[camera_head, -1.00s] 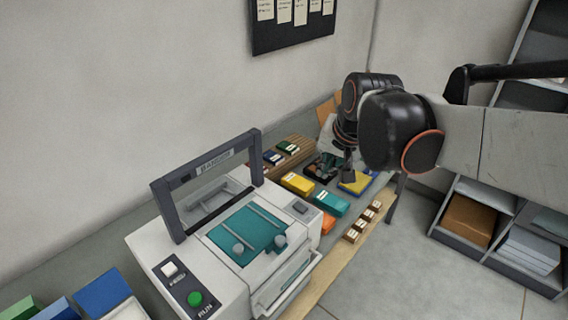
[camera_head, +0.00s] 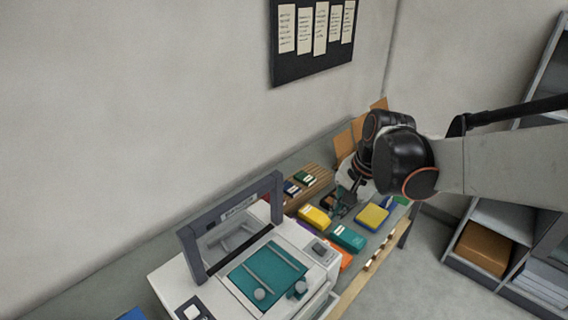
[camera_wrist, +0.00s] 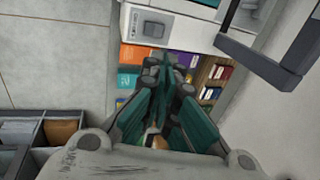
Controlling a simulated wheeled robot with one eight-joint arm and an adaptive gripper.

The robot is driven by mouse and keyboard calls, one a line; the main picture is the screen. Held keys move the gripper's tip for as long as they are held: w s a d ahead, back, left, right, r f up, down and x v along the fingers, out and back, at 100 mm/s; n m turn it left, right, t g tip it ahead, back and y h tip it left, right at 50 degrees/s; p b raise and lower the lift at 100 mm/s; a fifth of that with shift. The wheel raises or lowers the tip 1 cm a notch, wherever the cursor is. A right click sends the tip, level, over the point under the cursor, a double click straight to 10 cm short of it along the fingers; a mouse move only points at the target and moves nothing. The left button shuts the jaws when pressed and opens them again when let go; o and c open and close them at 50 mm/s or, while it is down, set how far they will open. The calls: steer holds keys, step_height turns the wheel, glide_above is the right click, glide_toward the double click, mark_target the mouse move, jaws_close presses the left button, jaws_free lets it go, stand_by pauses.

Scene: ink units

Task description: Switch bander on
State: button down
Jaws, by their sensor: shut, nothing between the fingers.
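The bander (camera_head: 226,225) is a white machine with a dark labelled arch and a teal bed, at the lower middle of the head view. A grey rocker-like switch (camera_head: 320,248) sits on its right end; it also shows on a white panel in the wrist view (camera_wrist: 154,30). A white button (camera_head: 191,311) is on the front-left panel, cut by the bottom edge. I cannot read whether the switch is on. My gripper (camera_head: 346,203) is shut and empty, over the bench beyond the bander, apart from the switch. In the wrist view its fingers (camera_wrist: 167,68) point toward the coloured boxes.
A yellow box (camera_head: 314,216), a teal box (camera_head: 347,237) and an orange box (camera_wrist: 131,55) lie on the bench beside the bander. A wooden rack (camera_head: 312,184) with small packs stands behind. A notice board (camera_head: 313,40) hangs on the wall. Shelves (camera_head: 487,247) stand at right.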

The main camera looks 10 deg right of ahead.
mark_target(323, 247)
steer(key=shift+f, duration=0.15)
steer(key=b+x, duration=0.4)
steer(key=x, duration=0.9)
steer(key=shift+w+f, duration=0.1)
steer(key=shift+f, duration=0.25)
steer(key=shift+w+a+f+g+h, duration=0.15)
steer(key=shift+w+f+g+h, duration=0.05)
steer(key=shift+f+g+h, duration=0.25)
steer(key=shift+r, duration=0.1)
steer(key=shift+s, duration=0.15)
steer(key=shift+s+d, duration=0.5)
steer(key=shift+s, duration=0.05)
steer(key=shift+r, duration=0.15)
